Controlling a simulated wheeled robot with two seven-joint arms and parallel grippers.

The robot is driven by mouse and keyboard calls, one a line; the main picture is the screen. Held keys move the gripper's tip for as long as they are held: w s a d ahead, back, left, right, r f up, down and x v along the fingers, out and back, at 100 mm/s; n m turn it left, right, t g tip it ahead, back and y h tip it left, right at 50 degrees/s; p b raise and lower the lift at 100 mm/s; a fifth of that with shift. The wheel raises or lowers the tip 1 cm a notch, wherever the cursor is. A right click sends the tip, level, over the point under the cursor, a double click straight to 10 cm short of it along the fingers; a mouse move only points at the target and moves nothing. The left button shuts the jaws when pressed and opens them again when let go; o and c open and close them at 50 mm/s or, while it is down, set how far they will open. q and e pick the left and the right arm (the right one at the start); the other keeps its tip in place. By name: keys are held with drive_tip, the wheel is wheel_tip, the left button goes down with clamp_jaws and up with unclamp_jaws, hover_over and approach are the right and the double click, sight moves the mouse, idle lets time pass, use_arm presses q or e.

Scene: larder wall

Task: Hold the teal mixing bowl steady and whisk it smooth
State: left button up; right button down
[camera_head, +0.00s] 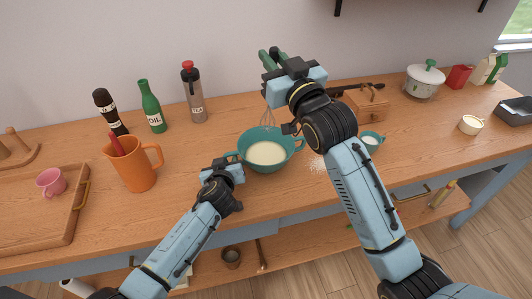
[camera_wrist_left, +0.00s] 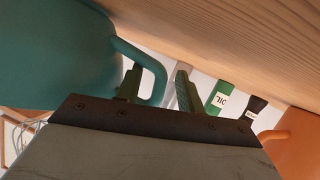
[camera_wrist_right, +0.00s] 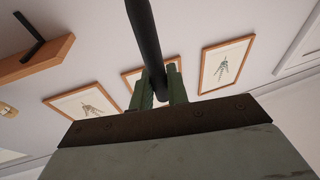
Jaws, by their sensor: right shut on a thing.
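The teal mixing bowl (camera_head: 246,157) stands upright on the counter with pale batter (camera_head: 266,152) inside. My left gripper (camera_head: 235,165) is at its left handle. In the left wrist view the fingers (camera_wrist_left: 158,88) are apart, one on each side of the handle bar (camera_wrist_left: 159,82), with gaps showing. My right gripper (camera_head: 270,58) is above and behind the bowl, shut on the dark handle of the whisk (camera_wrist_right: 147,40).
An orange jug (camera_head: 138,170), an oil bottle (camera_head: 151,107) and a grey grinder (camera_head: 194,95) stand left of the bowl. A small teal cup (camera_head: 370,141) stands close to its right, past spilled white powder (camera_head: 317,163). Counter in front of the bowl is clear.

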use_arm(q)
drive_tip(key=shift+s, duration=0.1)
drive_tip(key=v, duration=1.2)
